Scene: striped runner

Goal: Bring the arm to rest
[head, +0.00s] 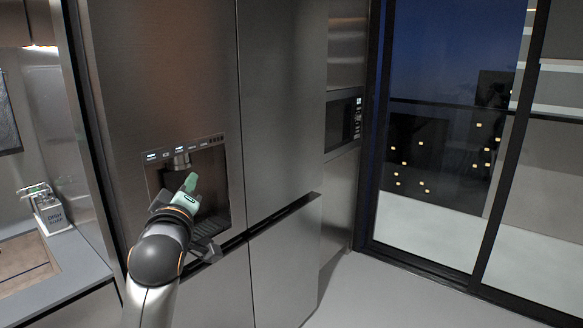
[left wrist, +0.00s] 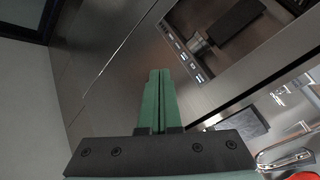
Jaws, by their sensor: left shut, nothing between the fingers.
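My left gripper (head: 189,183) reaches in from the lower left in the head view, in front of the dispenser recess (head: 212,190) of a steel fridge (head: 280,110). Its green fingers are pressed together with nothing between them. The left wrist view shows the shut green fingers (left wrist: 158,100) pointing toward the fridge front, with the dispenser panel (left wrist: 185,55) to their upper right. I cannot tell whether the fingertips touch anything. My right gripper is in neither view.
A built-in oven (head: 343,121) is right of the fridge. A glass door (head: 440,150) with a dark frame stands at the right. The floor (head: 375,295) at the lower right is clear.

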